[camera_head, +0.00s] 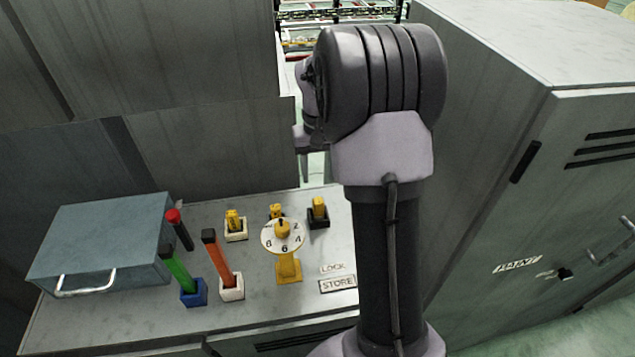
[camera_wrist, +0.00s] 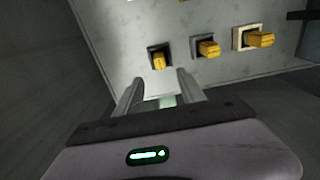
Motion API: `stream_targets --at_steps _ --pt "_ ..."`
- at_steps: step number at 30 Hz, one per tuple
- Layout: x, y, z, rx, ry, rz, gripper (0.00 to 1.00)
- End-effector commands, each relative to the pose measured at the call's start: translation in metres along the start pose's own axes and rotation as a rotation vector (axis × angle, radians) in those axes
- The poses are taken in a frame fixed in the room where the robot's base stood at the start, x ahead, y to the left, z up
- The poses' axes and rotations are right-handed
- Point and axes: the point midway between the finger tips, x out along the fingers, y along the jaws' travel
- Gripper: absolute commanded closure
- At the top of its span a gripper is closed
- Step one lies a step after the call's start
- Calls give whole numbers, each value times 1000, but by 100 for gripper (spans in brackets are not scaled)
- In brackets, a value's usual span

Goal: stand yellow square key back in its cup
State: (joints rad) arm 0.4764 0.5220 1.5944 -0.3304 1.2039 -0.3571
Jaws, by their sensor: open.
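Three yellow keys stand in a row of small cups on the bench, and I cannot tell which one is the square key. In the head view one is in a white cup (camera_head: 236,236), one (camera_head: 276,209) is partly hidden behind the dial, and one (camera_head: 319,204) is in a black cup (camera_head: 318,223). The wrist view shows a key in a dark cup (camera_wrist: 158,60), another (camera_wrist: 208,49) in the middle, and one (camera_wrist: 261,40) in a pale cup at right. My gripper (camera_wrist: 160,80) is open and empty, its fingertips just short of the dark cup in the picture.
A white numbered dial (camera_head: 283,236) on a yellow stand is in front of the row. A cabinet (camera_head: 560,180) is at right.

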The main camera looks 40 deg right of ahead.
Motion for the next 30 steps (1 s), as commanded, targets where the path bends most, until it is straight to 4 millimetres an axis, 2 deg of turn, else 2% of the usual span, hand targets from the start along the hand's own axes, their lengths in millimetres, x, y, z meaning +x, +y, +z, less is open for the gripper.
stream_targets --at_steps 2,5,7,8,9,10,12,15,16,18,21,28,30 --pt "-14 -7 4 -4 14 -4 53" --pt "-56 -41 33 -18 80 -30 53" --pt "-92 -75 76 -31 150 -69 53" --pt "-106 -89 98 -35 181 -92 53" --pt "-121 -105 129 -42 221 -124 53" --pt "-130 -115 153 -48 250 -149 53" --pt "-140 -132 206 -57 309 -214 53" --pt "-138 -143 264 -66 366 -297 53" --pt "-136 -144 276 -69 378 -315 53" --pt "-131 -146 295 -70 393 -348 53" --pt "-127 -147 306 -69 402 -367 53" --pt "-125 -147 306 -68 402 -367 53" --pt "-113 -147 306 -69 402 -367 53"
